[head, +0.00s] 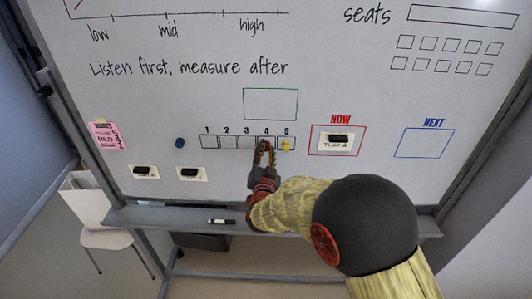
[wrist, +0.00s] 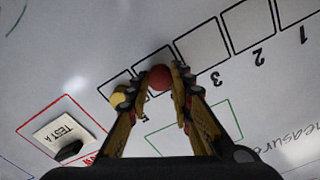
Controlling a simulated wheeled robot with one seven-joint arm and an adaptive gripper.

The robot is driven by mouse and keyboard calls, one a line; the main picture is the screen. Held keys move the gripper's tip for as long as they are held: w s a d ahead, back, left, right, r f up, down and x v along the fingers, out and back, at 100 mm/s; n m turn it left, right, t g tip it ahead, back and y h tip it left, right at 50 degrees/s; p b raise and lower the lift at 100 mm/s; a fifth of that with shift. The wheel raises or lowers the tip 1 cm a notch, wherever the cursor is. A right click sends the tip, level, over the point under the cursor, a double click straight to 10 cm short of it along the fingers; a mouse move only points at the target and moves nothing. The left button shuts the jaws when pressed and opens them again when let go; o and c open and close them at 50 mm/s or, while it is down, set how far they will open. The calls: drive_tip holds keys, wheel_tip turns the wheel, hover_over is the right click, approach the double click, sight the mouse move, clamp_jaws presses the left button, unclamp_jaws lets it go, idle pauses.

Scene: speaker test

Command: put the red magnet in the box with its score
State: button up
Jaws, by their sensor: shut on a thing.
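The red magnet (head: 267,146) is between the fingertips of my gripper (head: 264,150), at box 4 of the numbered row of boxes (head: 228,142) on the whiteboard. In the wrist view the red magnet (wrist: 160,77) shows between the two fingers of my gripper (wrist: 161,80), which is shut on it. The fingers partly cover box 4. I cannot tell whether the magnet touches the board. A pink note (head: 106,137) at the board's left carries handwritten lines, too small to read surely.
A yellow magnet (head: 286,145) sits in box 5, close beside my gripper. A blue magnet (head: 180,142) is left of box 1. A card with a black clip (head: 338,138) is in the red NOW frame. Two more cards hang lower left. A marker (head: 222,221) lies on the ledge.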

drive_tip(key=shift+w, duration=0.3)
idle(0.4)
drive_tip(key=o, duration=1)
drive_tip(key=shift+o, duration=0.8)
drive_tip(key=o, duration=0.3)
drive_tip(key=s+b, duration=0.2)
drive_tip(key=s, duration=0.5)
drive_tip(key=shift+a, duration=0.1)
